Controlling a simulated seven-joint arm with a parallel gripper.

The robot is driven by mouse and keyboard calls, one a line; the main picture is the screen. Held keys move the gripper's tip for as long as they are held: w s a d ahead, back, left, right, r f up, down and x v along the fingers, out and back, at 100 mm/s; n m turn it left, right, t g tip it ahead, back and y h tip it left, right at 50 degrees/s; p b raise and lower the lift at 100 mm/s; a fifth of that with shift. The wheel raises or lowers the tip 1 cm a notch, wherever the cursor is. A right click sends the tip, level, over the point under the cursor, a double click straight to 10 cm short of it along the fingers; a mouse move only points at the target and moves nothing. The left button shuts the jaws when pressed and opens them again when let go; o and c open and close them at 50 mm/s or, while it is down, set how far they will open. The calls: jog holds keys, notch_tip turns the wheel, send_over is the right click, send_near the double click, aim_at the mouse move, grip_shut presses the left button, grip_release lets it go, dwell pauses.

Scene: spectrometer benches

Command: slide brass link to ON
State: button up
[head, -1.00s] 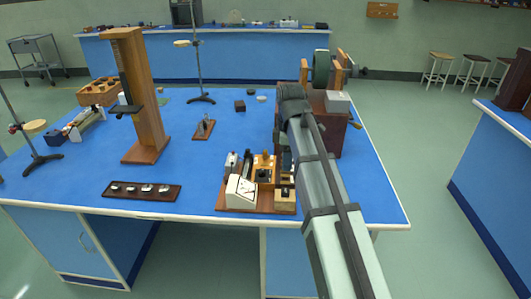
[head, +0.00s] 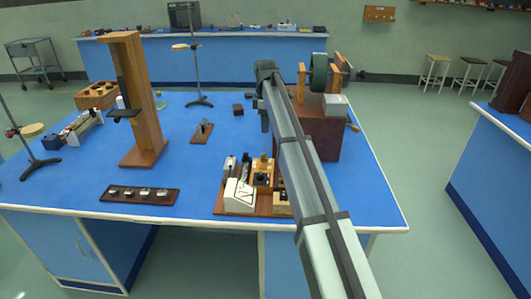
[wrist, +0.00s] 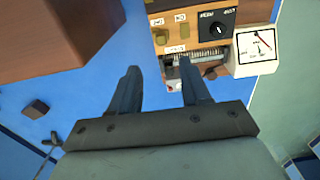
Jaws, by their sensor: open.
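A wooden box (wrist: 172,36) with small white labels shows at the top of the wrist view. Two small brass-coloured pieces sit on its face, one at left (wrist: 161,38) and one at right (wrist: 185,33). In the head view the box (head: 263,173) stands beside a white meter (head: 240,195), partly behind my arm. My gripper (wrist: 159,68) is open with nothing between its fingers. In the picture its right fingertip overlaps the lower edge of the instrument; they seem apart in depth.
A black knob (wrist: 218,30) sits right of the brass pieces. A dark wooden block (head: 323,135) with a green wheel (head: 319,72) stands right of my arm. A tall wooden stand (head: 145,100) and a dark strip (head: 139,195) are at left. Blue tabletop (head: 195,178) is clear between.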

aim_at(264, 157)
notch_tip(264, 157, down, 13)
jog(key=shift+f, duration=0.2)
dwell(0.4)
jog(key=shift+c, duration=0.2)
grip_shut()
dwell(0.4)
